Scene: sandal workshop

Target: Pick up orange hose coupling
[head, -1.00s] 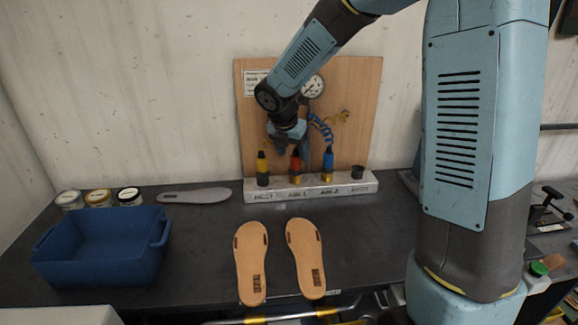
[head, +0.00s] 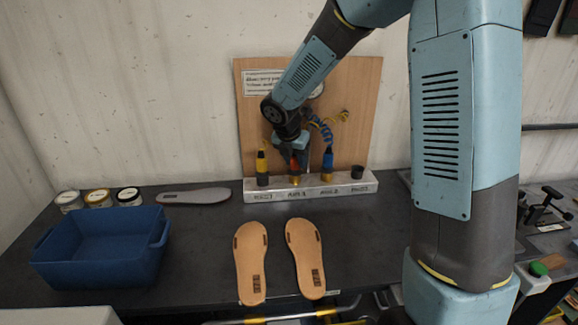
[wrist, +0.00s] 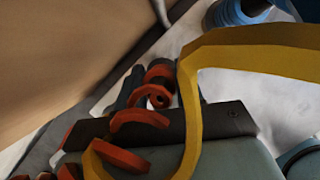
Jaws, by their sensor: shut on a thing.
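The orange hose coupling (head: 295,168) stands upright in the white rack on the bench, between a yellow coupling (head: 262,165) and a blue coupling (head: 328,162). My gripper (head: 297,157) is at its top from above and is shut on it. My gripper hides its upper part in the head view. In the wrist view, orange-red hose coils (wrist: 140,118) lie across my gripper, with a yellow hose (wrist: 250,48) close in front of the camera. The fingertips are hard to make out there.
The white rack (head: 310,190) also holds a dark cup (head: 358,172) at its right. A wooden board (head: 355,110) stands behind, with a blue coiled hose (head: 320,128). Two tan soles (head: 250,260) lie in front. A blue bin (head: 100,272) stands left.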

